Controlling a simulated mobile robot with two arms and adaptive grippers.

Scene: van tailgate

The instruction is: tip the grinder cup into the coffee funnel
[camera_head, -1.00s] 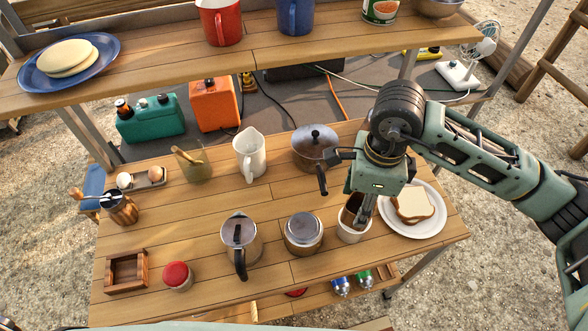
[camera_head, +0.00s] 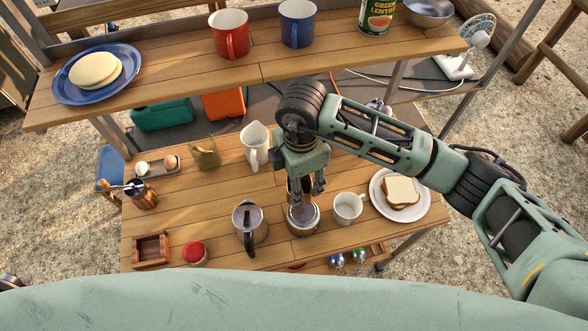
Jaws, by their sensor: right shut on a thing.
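My right gripper (camera_head: 306,193) is over the middle of the lower table, pointing down. It is shut on a brown cup (camera_head: 306,184), likely the grinder cup, mostly hidden by the fingers. The cup is just above a round metal vessel (camera_head: 303,219), likely the pot base with the coffee funnel; its opening is partly covered, and I cannot tell whether they touch or how far the cup is tilted. The hand grinder (camera_head: 143,194) with its crank stands at the left. My left gripper is not in view.
A pot with a dark handle (camera_head: 250,226) stands close left of the vessel, a white mug (camera_head: 348,207) close right. A plate with bread (camera_head: 416,205), a white jug (camera_head: 255,147), a red-lidded jar (camera_head: 195,252) and a wooden box (camera_head: 151,249) stand around. A shelf (camera_head: 200,87) overhangs behind.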

